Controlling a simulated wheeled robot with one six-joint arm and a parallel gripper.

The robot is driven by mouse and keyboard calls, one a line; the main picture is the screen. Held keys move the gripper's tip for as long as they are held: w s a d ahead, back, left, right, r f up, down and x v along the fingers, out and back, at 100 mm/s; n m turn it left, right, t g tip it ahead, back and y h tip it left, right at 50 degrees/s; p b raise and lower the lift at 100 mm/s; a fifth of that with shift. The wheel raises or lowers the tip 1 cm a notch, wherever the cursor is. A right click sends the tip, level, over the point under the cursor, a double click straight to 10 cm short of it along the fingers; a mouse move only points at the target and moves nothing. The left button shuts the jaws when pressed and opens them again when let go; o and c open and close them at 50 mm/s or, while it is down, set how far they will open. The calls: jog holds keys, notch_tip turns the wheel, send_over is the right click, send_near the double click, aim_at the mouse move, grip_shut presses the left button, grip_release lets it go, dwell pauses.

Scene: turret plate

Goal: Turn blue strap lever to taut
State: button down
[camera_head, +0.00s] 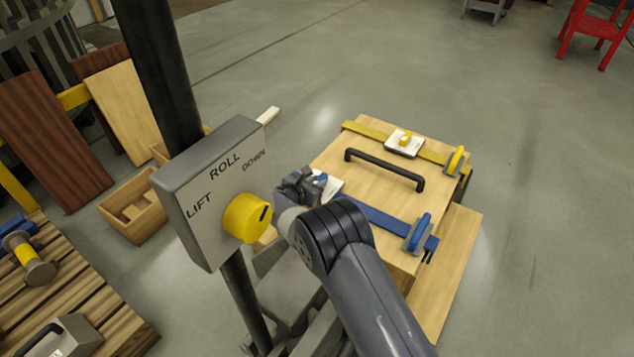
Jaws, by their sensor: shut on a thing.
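A blue strap (372,215) runs across the front part of a wooden crate lid (345,150). A blue buckle (418,232) sits at its right end. At its left end a white plate (332,186) shows partly, behind my gripper (312,180). My gripper is at this plate and shut on the blue strap lever, which the jaws mostly hide. I cannot tell which way the lever points, and any marks on the plate are too small to read.
A grey control box (215,185) with a yellow knob (247,218) stands on a black post close left of my gripper. A black handle (384,168) rises from the lid. Behind it lies a yellow strap (432,155) with its own white plate (404,146). Open floor surrounds the crate's far side.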

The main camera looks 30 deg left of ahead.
dwell(0.4)
jog(key=c, duration=1.3)
grip_release()
notch_tip(320, 180, up, 10)
jog(key=p, duration=0.3)
jog(key=shift+p, duration=0.4)
notch_tip(320, 180, down, 10)
jog(key=b, duration=0.4)
jog(key=shift+f, duration=0.1)
